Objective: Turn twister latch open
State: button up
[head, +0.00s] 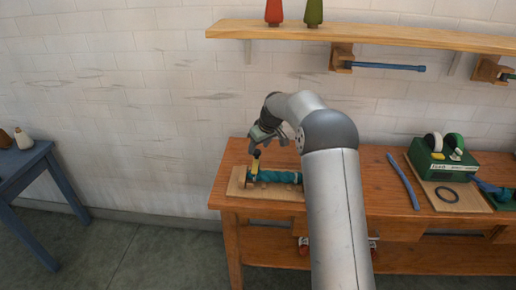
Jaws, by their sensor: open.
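A wool twister lies at the left end of the wooden bench. Its pale base board (235,183) carries a teal twisted skein (282,177) lying sideways. A small yellow part (255,170) with a dark top stands at the skein's left end; it may be the latch, but it is too small to tell its position. My gripper (255,150) is open and points down just above this yellow part. I cannot tell whether the fingers touch it. My arm hides the right end of the twister.
A wall shelf (370,36) with cones and a blue-rod bracket hangs above. A blue side table (25,162) stands left.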

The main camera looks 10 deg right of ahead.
aim_at(256, 161)
jog(key=shift+x, duration=1.2)
grip_shut()
